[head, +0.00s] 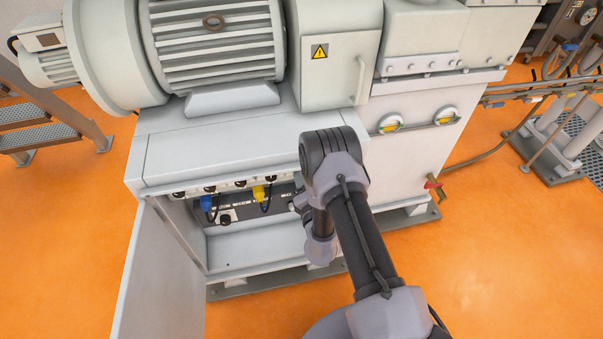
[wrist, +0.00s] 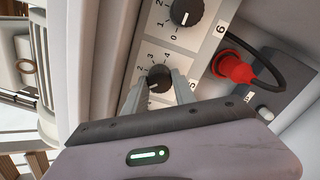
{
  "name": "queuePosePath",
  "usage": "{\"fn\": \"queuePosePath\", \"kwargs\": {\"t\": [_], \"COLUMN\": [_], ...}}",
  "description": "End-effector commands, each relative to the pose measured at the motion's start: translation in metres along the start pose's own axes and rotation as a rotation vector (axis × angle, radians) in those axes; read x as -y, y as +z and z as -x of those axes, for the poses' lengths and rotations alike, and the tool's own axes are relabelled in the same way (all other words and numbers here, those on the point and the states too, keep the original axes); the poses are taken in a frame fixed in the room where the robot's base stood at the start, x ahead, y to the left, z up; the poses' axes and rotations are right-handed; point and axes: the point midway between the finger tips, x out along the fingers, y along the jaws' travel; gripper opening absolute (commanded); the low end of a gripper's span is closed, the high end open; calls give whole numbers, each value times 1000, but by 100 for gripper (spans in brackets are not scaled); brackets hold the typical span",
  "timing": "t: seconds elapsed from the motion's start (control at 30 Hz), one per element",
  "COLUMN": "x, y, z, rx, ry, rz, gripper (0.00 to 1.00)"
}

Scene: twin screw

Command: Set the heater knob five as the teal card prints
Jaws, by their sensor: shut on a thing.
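Heater knob five (wrist: 158,74) is a round black knob on a pale dial plate printed with numbers; 2, 3 and 4 show beside it in the wrist view. A partly covered 5 seems to be printed at the plate's edge. My gripper (wrist: 158,88) has its fingers on both sides of this knob and is shut on it. The fingers hide the lower part of the dial, and I cannot tell where the knob's pointer stands. In the head view my arm hides the gripper and this knob. I see no teal card in either view.
Knob six (wrist: 186,12) sits just above, near a red plug (wrist: 234,67) with a black cable. In the head view, a blue plug (head: 206,203) and a yellow plug (head: 259,192) hang under the knob row. The open cabinet door (head: 150,265) stands at left.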

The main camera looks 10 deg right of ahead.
Motion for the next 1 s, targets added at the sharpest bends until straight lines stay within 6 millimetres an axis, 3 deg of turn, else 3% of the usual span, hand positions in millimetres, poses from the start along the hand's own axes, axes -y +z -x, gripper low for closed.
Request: {"fn": "queuePosePath", "kwargs": {"t": [1.0], "x": [-3], "y": [2], "z": [-1], "rx": [2], "ry": [6], "rz": [-963], "gripper": [0]}}
